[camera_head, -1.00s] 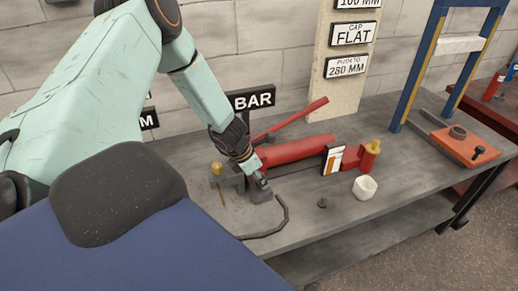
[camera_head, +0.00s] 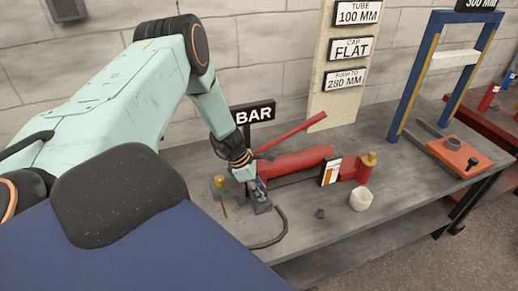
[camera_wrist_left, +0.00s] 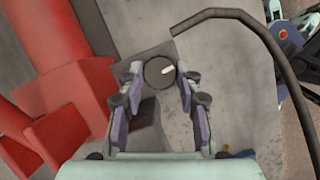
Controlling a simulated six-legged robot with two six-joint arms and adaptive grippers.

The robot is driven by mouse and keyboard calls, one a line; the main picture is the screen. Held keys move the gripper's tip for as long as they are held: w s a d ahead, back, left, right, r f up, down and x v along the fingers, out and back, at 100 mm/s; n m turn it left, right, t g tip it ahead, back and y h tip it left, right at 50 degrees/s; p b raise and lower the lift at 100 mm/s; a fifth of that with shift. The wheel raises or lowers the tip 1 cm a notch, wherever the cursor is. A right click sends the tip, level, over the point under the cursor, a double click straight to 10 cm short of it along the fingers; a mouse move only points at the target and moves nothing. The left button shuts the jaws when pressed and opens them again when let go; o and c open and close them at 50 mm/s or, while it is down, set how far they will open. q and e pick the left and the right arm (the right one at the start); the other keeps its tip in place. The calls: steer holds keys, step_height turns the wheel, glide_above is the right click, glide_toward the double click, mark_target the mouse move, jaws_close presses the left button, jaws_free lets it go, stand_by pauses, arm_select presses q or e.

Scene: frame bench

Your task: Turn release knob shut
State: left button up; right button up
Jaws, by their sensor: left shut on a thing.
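The release knob (camera_wrist_left: 156,76) is a dark round disc with a white mark, seen from above in the left wrist view. The mark points toward the upper right of that picture. My left gripper (camera_wrist_left: 161,78) is shut on the knob, one finger on each side of it. In the head view my left gripper (camera_head: 260,187) is at the grey block (camera_head: 263,208) at the near end of the red pump (camera_head: 297,161), and it hides the knob. My right gripper is not in view.
A dark curved hose (camera_head: 282,228) runs from near the block. A red lever (camera_head: 300,132) slants above the pump. The bench front (camera_head: 335,232) is mostly clear.

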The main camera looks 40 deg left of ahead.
arm_select(q)
steer(key=shift+m+h, duration=0.3)
steer(key=shift+m, duration=0.3)
steer(key=o, duration=1.2)
steer(key=shift+c, duration=0.2)
steer(key=v, duration=1.2)
steer(key=shift+w, duration=0.2)
steer(key=shift+r, duration=0.1)
steer(key=shift+d, duration=0.1)
